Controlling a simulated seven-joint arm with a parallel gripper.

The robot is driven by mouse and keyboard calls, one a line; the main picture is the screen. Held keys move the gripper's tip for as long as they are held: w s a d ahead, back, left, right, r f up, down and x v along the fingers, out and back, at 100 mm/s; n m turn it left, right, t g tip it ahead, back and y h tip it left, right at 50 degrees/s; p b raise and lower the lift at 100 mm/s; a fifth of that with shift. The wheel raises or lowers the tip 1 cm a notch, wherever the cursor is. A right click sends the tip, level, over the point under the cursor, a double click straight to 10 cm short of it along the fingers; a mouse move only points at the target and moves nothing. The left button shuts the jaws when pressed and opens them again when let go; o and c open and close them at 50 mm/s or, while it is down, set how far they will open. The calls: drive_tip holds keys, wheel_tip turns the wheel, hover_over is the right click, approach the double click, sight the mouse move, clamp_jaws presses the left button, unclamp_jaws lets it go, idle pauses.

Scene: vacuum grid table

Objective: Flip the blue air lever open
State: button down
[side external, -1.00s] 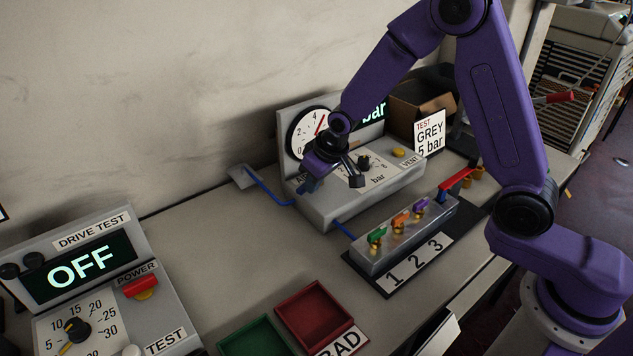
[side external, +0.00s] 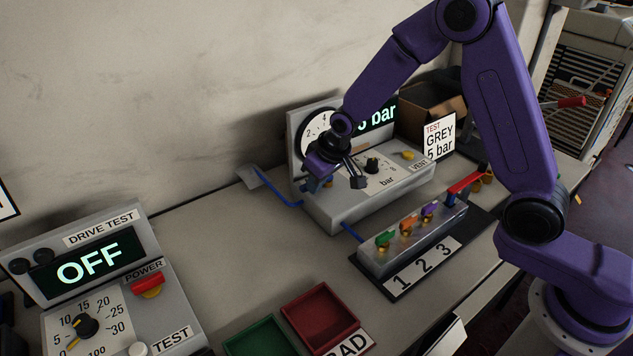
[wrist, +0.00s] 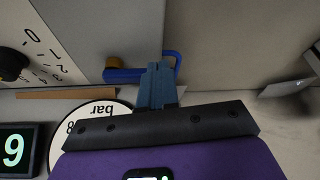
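The blue air lever (wrist: 135,75) shows in the wrist view on the grey test box, beside a yellow-orange pivot. In the side external view it is mostly hidden by my gripper (side external: 318,183), with only a bit of blue showing. My gripper is low over the left end of the test box (side external: 345,210). In the wrist view my blue-grey fingers (wrist: 158,70) are together, with only a thin line between them. They overlap the lever's end, and blue shows on both sides of them. I cannot tell whether they touch it.
A black knob (side external: 372,165) and yellow vent button (side external: 407,155) are on the same box. The upright gauge (side external: 318,125) stands close behind my gripper. A valve block (side external: 385,262) with coloured levers stands in front.

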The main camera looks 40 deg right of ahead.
drive_tip(key=shift+s, duration=0.65)
drive_tip(key=s, duration=0.2)
drive_tip(key=shift+s, duration=0.3)
drive_tip(key=a+v, duration=0.1)
drive_tip(key=v, duration=0.9)
drive_tip(key=shift+s, duration=0.15)
drive_tip(key=s+d+n+g, duration=0.2)
drive_tip(key=s+d+n, duration=0.2)
drive_tip(key=s, duration=1)
drive_tip(key=s+d+r+n+g, duration=0.1)
drive_tip(key=s+d+n, duration=0.4)
drive_tip(key=s, duration=0.9)
drive_tip(key=shift+s+r+n+g+h, duration=0.2)
drive_tip(key=shift+n+g+h, duration=0.1)
drive_tip(key=shift+n+g, duration=0.2)
